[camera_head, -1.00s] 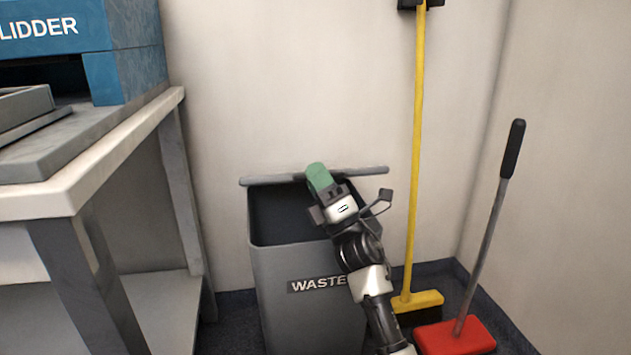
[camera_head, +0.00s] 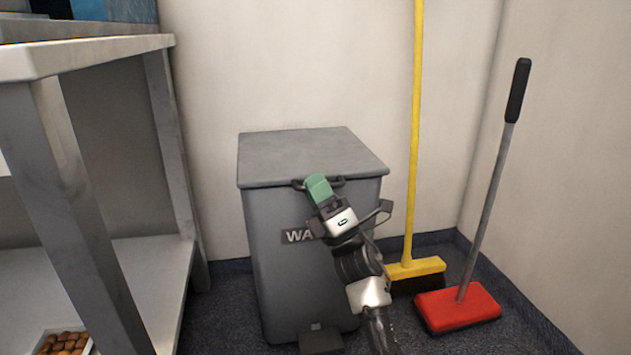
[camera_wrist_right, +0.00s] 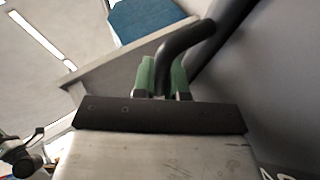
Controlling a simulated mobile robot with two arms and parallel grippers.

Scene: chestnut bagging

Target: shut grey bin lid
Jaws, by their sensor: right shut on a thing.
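The grey waste bin (camera_head: 285,265) stands against the back wall. Its grey lid (camera_head: 300,152) lies flat over the top, and no opening shows. A dark handle (camera_head: 335,183) sits at the lid's front edge. My right gripper (camera_head: 318,186) is at this handle, its green fingers around it. In the right wrist view the handle (camera_wrist_right: 185,40) passes between the two green fingertips (camera_wrist_right: 163,75), which are shut on it. My right arm partly hides the label on the bin's front.
A yellow broom (camera_head: 415,150) and a red-headed brush (camera_head: 458,305) with a long handle stand right of the bin. A grey table (camera_head: 90,55) is at the left, with a tray of chestnuts (camera_head: 40,345) on its lower shelf. A pedal (camera_head: 320,340) sits at the bin's foot.

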